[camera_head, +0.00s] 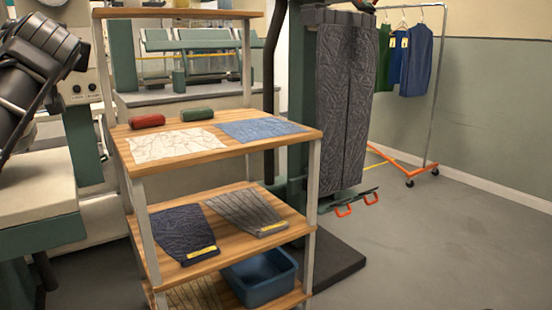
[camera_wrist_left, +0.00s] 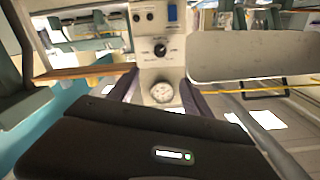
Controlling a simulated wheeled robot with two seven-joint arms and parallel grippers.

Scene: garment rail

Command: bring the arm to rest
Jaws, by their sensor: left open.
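My left gripper (camera_wrist_left: 158,88) shows in the left wrist view. Its dark hand fills the bottom of the picture, with a small lit display and a green light. Its two dark fingers stand apart beyond the hand, with nothing seen between them. Neither gripper can be made out in the head view. My right gripper is in neither view.
A wooden shelf rack (camera_head: 230,153) holds folded cloths, a red roll (camera_head: 147,121) and a green roll (camera_head: 198,114). A blue bin (camera_head: 262,278) stands low. Dark trousers (camera_head: 343,95) hang behind; a wheeled rail (camera_head: 437,85) holds garments. Floor at right is clear.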

